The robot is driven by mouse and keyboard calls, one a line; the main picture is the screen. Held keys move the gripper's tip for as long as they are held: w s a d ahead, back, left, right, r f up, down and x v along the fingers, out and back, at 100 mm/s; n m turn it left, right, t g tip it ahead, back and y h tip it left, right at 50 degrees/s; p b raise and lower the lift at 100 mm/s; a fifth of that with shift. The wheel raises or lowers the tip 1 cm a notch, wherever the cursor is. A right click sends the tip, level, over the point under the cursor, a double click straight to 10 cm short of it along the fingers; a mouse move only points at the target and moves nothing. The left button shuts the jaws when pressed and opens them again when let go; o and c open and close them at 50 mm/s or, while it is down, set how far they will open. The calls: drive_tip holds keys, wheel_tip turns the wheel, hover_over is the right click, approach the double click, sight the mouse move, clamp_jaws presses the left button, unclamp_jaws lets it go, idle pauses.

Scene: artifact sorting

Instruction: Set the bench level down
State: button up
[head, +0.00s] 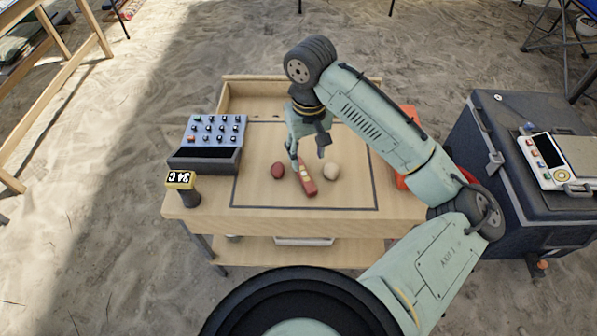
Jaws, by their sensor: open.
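The bench level (307,184), a small red bar with pale marks, lies on the wooden bench top (215,212), inside the dark outlined rectangle. My gripper (309,160) is above its far end, pointing down. The fingers are apart, one to each side of that end in the picture. I cannot tell whether a finger touches it. A dark red egg-shaped object (278,170) lies just left of the level, and a beige one (331,171) just right.
A grey-blue knobbed panel (215,130) with a dark tray (204,160) stands at the left. A display device (182,188) reading 34 C stands at the front left. An orange object (408,115) is partly behind my arm. The front of the outlined area is clear.

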sight(305, 176)
wheel_tip(305, 176, down, 3)
drive_tip(key=shift+r, duration=0.1)
drive_tip(key=shift+w+a+f+p, duration=0.15)
drive_tip(key=shift+f+p, duration=0.2)
drive_tip(key=shift+f, duration=1.2)
drive_tip(key=shift+w+a+f+p, duration=0.1)
drive_tip(key=shift+f+p, duration=0.25)
drive_tip(key=shift+f, duration=1.2)
drive_tip(key=shift+c, duration=0.2)
clamp_jaws()
